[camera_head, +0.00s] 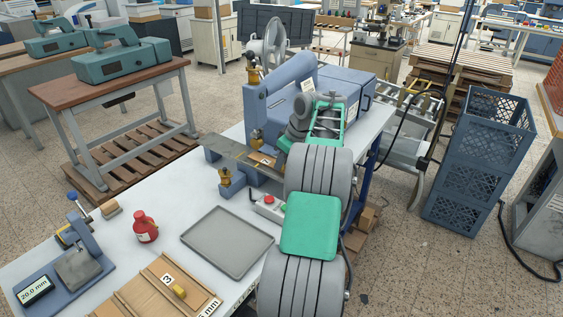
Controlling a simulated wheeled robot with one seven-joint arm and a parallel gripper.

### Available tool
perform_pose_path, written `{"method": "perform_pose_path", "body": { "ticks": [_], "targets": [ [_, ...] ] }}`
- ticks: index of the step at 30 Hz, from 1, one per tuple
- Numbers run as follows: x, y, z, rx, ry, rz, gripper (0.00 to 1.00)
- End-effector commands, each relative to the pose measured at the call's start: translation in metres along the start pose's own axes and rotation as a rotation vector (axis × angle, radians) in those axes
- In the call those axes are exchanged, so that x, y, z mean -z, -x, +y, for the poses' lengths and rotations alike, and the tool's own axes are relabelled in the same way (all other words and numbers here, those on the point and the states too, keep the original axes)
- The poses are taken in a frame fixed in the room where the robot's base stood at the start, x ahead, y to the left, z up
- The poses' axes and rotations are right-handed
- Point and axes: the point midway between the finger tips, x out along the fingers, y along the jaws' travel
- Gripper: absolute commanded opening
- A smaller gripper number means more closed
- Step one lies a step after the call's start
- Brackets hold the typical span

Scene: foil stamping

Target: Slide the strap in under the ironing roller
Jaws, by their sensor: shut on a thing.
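A brown strap (262,160) with a small white label lies along the grey flat bed (228,151) of the blue machine. Its right end runs in beneath my gripper (283,154), whose fingertips are hidden behind my own wrist and arm links. My gripper is shut on the strap, low over the right side of the bed. The blue pressing machine (262,107) stands behind the strap, with brass fittings above and in front of the bed. I cannot make out the ironing roller clearly, nor whether the strap lies under it.
A red-button control box (268,205) sits close to my forearm. An empty grey tray (228,241), a red bottle (145,226), a thickness gauge (78,266) and a cardboard tray (133,297) marked 3 occupy the white table. Blue crates (479,160) stand at the right.

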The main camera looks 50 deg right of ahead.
Motion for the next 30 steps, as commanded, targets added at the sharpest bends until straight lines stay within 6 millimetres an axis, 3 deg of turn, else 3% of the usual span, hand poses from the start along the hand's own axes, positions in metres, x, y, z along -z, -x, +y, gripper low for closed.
{"method": "perform_pose_path", "body": {
  "ticks": [5, 6, 15, 23, 30],
  "targets": [
    [0.000, 0.000, 0.000, 0.000, 0.000, 0.000, 0.00],
    [0.000, 0.000, 0.000, 0.000, 0.000, 0.000, 0.16],
    [0.000, 0.000, 0.000, 0.000, 0.000, 0.000, 0.39],
    [0.000, 0.003, 0.000, 0.000, 0.000, 0.000, 0.39],
    [0.001, 0.048, 0.002, -0.003, -0.001, 0.002, 0.39]
  ]
}}
